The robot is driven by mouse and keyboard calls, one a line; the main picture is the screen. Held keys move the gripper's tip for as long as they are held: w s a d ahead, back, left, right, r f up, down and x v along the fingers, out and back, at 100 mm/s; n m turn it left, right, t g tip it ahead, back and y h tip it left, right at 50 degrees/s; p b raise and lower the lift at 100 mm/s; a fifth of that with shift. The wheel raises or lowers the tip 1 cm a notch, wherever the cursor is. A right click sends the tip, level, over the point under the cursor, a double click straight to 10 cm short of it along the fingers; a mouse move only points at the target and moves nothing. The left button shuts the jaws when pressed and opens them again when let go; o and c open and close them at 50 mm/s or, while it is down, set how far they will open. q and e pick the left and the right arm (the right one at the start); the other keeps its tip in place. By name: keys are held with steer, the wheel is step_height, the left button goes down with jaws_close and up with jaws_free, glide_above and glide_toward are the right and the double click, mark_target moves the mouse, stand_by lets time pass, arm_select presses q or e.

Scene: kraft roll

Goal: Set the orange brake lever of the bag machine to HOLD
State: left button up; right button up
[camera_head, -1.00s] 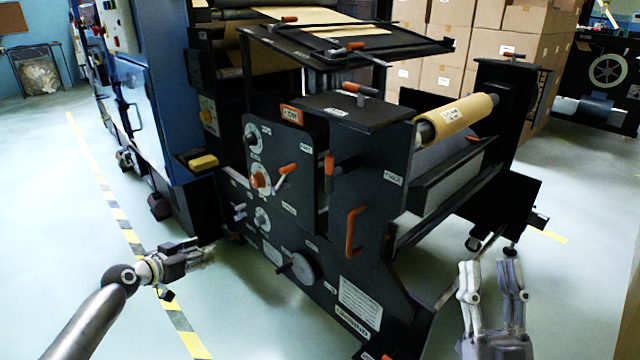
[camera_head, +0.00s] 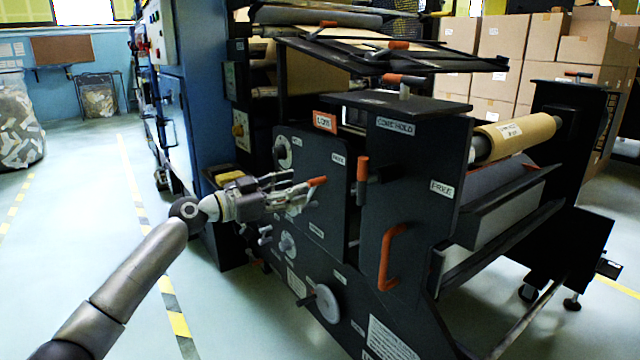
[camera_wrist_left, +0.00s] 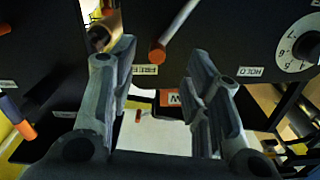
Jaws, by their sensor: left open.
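The orange-tipped brake lever (camera_head: 317,181) sticks out from the black side panel of the bag machine (camera_head: 335,225). In the left wrist view its orange end and pale shaft (camera_wrist_left: 158,52) show between my fingers, beside the FREE label (camera_wrist_left: 146,70). The HOLD label (camera_wrist_left: 250,71) is farther right there, by a white numbered dial. My left gripper (camera_head: 292,188) is open at the panel, with its fingers around the lever's place in the picture; no contact can be made out. It covers part of the lever's shaft and hub in the head view. My right gripper is out of view.
An orange-topped upright handle (camera_head: 362,180) and an orange grab handle (camera_head: 390,257) stand to the right on the machine. A kraft roll (camera_head: 517,135) lies behind. A grey handwheel (camera_head: 327,304) sits low on the panel.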

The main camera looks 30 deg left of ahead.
mark_target(319, 181)
arm_select(q)
steer(key=shift+b+x, duration=0.35)
steer(key=shift+x, duration=3.6)
jaws_close()
